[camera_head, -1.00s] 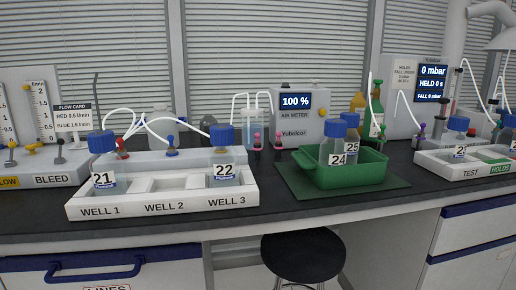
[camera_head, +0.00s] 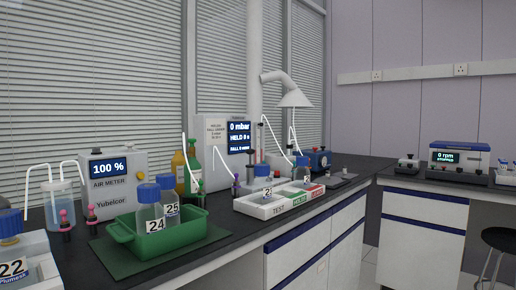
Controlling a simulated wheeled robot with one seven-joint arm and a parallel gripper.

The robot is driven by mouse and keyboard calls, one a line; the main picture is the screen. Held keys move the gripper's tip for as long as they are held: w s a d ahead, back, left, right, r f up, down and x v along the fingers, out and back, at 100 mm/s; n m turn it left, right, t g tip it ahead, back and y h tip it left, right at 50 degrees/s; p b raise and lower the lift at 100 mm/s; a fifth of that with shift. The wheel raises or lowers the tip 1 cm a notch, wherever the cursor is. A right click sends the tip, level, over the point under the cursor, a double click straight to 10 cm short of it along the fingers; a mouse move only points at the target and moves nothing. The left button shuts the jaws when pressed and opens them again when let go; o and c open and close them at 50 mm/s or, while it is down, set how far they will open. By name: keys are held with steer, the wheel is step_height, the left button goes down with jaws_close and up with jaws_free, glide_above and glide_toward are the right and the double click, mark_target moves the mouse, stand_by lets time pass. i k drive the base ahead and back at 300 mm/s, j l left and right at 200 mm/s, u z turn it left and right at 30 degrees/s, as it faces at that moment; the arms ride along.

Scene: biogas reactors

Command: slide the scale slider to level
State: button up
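I cannot make out a scale slider in this view. My gripper is not in view.
The long dark bench carries a green tub (camera_head: 122,233) with bottles 24 and 25, an air meter (camera_head: 112,182) reading 100 %, a pressure panel (camera_head: 216,150) reading 0 mbar, and a white TEST rack (camera_head: 262,208). An rpm device (camera_head: 458,160) and a stool (camera_head: 501,241) are right.

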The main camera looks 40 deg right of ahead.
mark_target(259, 125)
steer(key=i+l, duration=0.1)
steer(key=l, duration=1.3)
steer(key=i+l, duration=0.15)
steer(key=l, duration=1.2)
steer(key=i, duration=0.05)
